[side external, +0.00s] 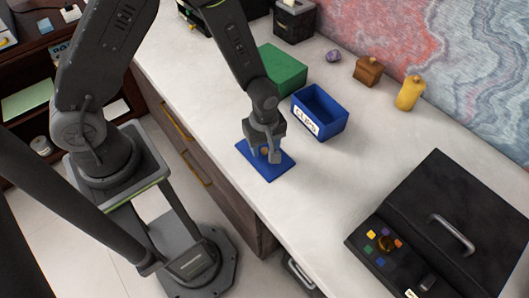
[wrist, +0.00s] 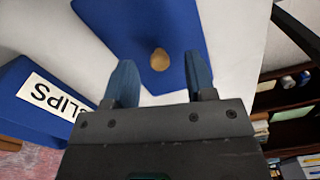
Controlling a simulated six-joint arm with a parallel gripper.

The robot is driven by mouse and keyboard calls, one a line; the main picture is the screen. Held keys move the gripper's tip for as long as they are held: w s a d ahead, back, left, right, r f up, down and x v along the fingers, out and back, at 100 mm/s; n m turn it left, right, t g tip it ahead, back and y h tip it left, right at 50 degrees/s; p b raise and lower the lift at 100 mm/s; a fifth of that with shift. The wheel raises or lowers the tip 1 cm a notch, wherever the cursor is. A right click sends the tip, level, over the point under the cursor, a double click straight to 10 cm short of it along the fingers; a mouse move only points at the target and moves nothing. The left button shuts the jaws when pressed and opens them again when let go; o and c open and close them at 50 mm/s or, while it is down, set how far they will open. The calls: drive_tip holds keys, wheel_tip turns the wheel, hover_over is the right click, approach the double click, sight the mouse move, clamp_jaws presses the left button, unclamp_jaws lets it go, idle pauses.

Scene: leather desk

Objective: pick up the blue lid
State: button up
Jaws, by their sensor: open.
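The blue lid (side external: 268,172) is a flat blue rectangle with a small round tan knob, lying on the white desktop near its front edge. It also shows in the wrist view (wrist: 178,22), with the knob (wrist: 160,60) near its middle. My gripper (side external: 267,156) is over the lid. In the wrist view my gripper (wrist: 158,75) is open, its two blue-looking fingers apart, with the knob between and a little beyond the tips. I cannot tell how far the fingertips are above the lid. Nothing is held.
A blue open box labelled CLIPS (side external: 321,110) stands just behind the lid, with a green box (side external: 282,70) beside it. A brown block (side external: 368,71), a yellow bottle (side external: 409,93) and a purple item (side external: 333,56) stand near the wall. A black case (side external: 450,225) lies at right.

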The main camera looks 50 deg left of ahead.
drive_tip(key=shift+f, duration=0.6)
drive_tip(key=shift+c, duration=0.4)
clamp_jaws()
